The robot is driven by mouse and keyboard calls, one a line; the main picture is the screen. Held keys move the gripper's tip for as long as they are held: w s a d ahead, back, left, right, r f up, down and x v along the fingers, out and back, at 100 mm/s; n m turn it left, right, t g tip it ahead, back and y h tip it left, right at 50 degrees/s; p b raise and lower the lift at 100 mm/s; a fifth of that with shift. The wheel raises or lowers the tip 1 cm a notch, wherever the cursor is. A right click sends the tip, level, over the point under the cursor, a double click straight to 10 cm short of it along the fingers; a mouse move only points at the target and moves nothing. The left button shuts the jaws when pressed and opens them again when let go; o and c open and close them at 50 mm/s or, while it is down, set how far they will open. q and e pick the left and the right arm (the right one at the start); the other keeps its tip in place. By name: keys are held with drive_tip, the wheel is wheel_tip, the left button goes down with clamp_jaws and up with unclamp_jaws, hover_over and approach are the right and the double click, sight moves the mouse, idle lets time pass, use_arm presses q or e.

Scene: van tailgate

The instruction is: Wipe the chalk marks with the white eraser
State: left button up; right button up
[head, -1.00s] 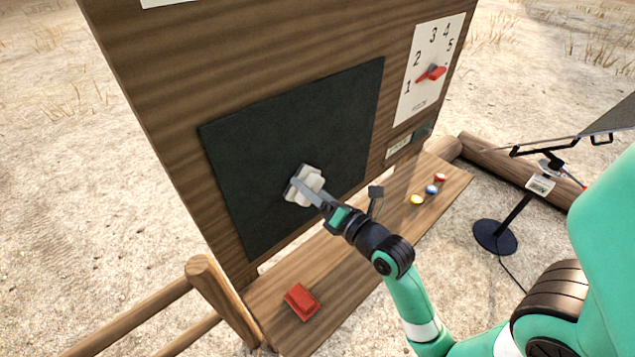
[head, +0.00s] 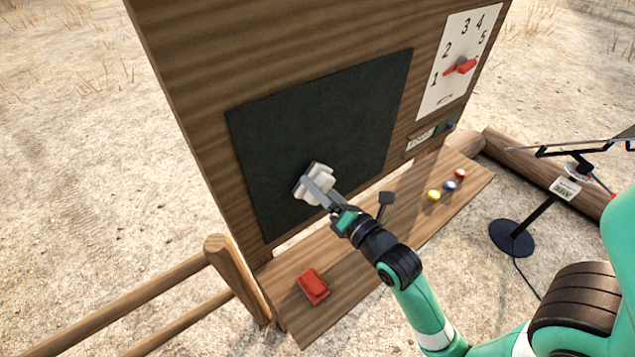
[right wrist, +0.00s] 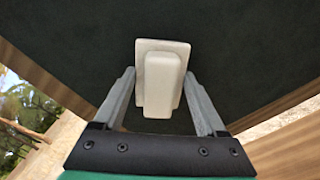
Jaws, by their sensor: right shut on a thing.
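The white eraser (head: 313,184) is a pale block with a raised handle, at the lower middle of the dark chalkboard (head: 320,125). My right gripper (head: 320,186) is shut on it, with a finger on each side of the handle. The right wrist view shows the eraser (right wrist: 160,85) between the two fingers, its flat base towards the board. I cannot tell whether its face touches the board. The board's visible surface looks plain dark, with no clear chalk marks. The patch behind the eraser is hidden. My left gripper is not in view.
A wooden shelf (head: 375,245) juts out below the board, bearing a red block (head: 312,286) and several coloured round pieces (head: 434,196). A number dial (head: 461,66) is at the upper right. A black stand (head: 513,238) and wooden rails (head: 160,307) flank the shelf.

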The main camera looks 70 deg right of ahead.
drive_tip(key=v, duration=0.5)
drive_tip(key=shift+s+r+p, duration=0.1)
drive_tip(key=shift+s+p, duration=0.1)
drive_tip(key=shift+p, duration=0.2)
drive_tip(key=shift+p+v, duration=0.6)
drive_tip(key=shift+v, duration=0.4)
drive_tip(key=shift+s+a, duration=0.2)
drive_tip(key=shift+s, duration=0.05)
